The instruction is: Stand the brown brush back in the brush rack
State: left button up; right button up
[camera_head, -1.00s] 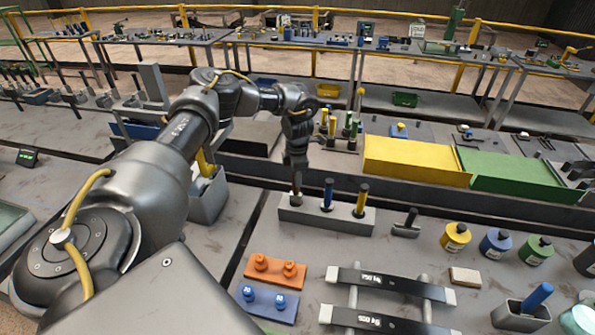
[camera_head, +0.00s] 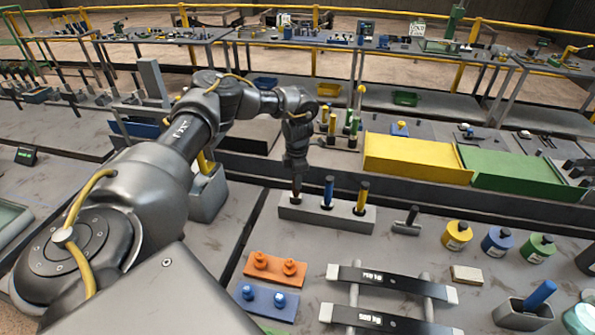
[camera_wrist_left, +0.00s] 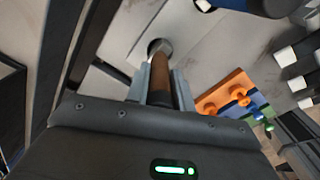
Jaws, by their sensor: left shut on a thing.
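The brown brush (camera_head: 296,187) is upright at the left end of the grey brush rack (camera_head: 337,221). My left gripper (camera_head: 296,172) is above the rack, shut on the brush's upper part. In the left wrist view the brown handle (camera_wrist_left: 161,78) is between the gripper's fingers (camera_wrist_left: 160,90). Its far metal end meets a dark round hole in the rack's pale top (camera_wrist_left: 125,28); how deep it sits is hidden. A blue brush (camera_head: 328,191) and a yellow brush (camera_head: 362,197) stand in the same rack to the right. My right gripper is not in view.
In front are an orange block (camera_head: 275,268) and a blue block (camera_head: 263,302) with pegs. A dark hammer-like tool (camera_head: 408,221) stands right of the rack. Yellow (camera_head: 417,158) and green (camera_head: 520,174) bins are behind. Bare table lies between rack and blocks.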

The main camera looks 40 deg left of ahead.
pick_arm(q)
jog(key=shift+f+b, duration=0.35)
jog(key=shift+f, duration=0.25)
jog(key=o, duration=1.5)
jog(key=shift+o, duration=0.2)
notch_tip(320, 180, up, 5)
jog(key=p, duration=0.4)
jog(key=shift+f, duration=0.15)
jog(key=shift+r+p, duration=0.85)
jog(key=shift+r, duration=0.35)
jog(key=shift+f, duration=0.1)
